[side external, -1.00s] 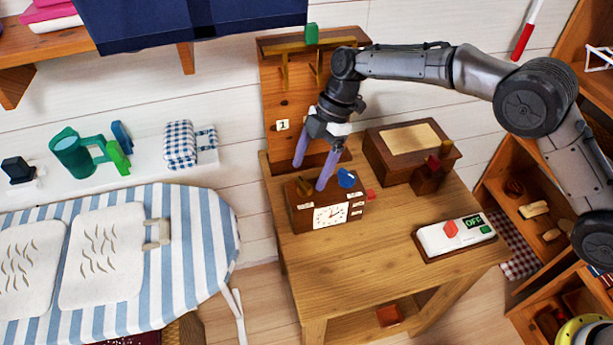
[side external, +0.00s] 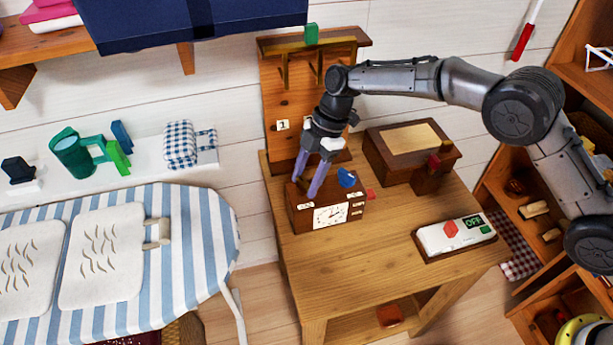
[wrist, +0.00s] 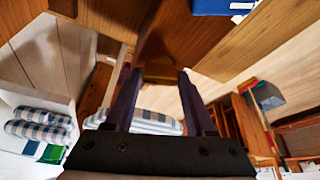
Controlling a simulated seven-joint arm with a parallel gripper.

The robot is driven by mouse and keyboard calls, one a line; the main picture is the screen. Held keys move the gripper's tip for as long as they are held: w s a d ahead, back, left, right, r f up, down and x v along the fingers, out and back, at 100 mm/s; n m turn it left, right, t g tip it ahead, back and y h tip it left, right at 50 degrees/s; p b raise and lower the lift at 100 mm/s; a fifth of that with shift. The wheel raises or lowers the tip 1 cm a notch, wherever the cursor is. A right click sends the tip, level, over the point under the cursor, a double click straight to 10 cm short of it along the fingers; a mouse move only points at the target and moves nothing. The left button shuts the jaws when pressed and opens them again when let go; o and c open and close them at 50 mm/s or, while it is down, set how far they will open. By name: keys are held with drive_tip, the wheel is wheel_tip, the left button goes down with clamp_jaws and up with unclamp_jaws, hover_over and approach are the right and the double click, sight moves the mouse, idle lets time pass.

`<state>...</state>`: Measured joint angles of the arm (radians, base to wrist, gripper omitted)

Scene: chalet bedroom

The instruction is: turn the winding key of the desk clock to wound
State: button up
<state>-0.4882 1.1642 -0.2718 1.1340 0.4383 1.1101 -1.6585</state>
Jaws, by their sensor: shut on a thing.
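The desk clock (side external: 299,218) is a brown wooden box with a white dial on its front, standing at the near left of the wooden table in the side view. A brass-coloured winding key sits on the left of its top; in the side view my fingers mostly hide it. It shows in the wrist view (wrist: 160,74) between the fingertips. My gripper (side external: 305,188) reaches down from above, its two purple fingers shut on the key. A blue knob (side external: 346,177) stands on the right of the clock's top. Small white labels mark the clock's front, but I cannot read them.
A wooden box (side external: 378,160) stands behind and right of the clock. A switch panel (side external: 440,243) reading OFF lies at the table's right. A pegboard (side external: 275,90) rises behind. The table's front middle is clear. A striped ironing board (side external: 215,240) is at the left.

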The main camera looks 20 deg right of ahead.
clamp_jaws()
drive_tip(key=shift+m, duration=0.3)
drive_tip(key=m+t, duration=0.1)
drive_tip(key=m, duration=0.3)
drive_tip(key=shift+s+r+m+t+y, duration=0.1)
drive_tip(key=shift+s+m+t+y, duration=0.1)
drive_tip(key=shift+m+t+y, duration=0.15)
drive_tip(key=m+t, duration=0.2)
drive_tip(key=m, duration=0.3)
drive_tip(key=shift+s, duration=0.1)
drive_tip(key=m+t+h, duration=0.1)
drive_tip(key=m, duration=0.1)
drive_tip(key=m+h, duration=0.1)
drive_tip(key=m, duration=0.2)
drive_tip(key=shift+s+a+t, duration=0.1)
drive_tip(key=shift+a+t, duration=0.1)
drive_tip(key=shift+t, duration=0.15)
drive_tip(key=shift+m+t+h, duration=0.15)
drive_tip(key=shift+m+h, duration=0.4)
drive_tip(key=shift+m, duration=0.8)
drive_tip(key=shift+m+t+h, duration=0.15)
drive_tip(key=shift+m+h, duration=0.35)
drive_tip(key=shift+m, duration=0.8)
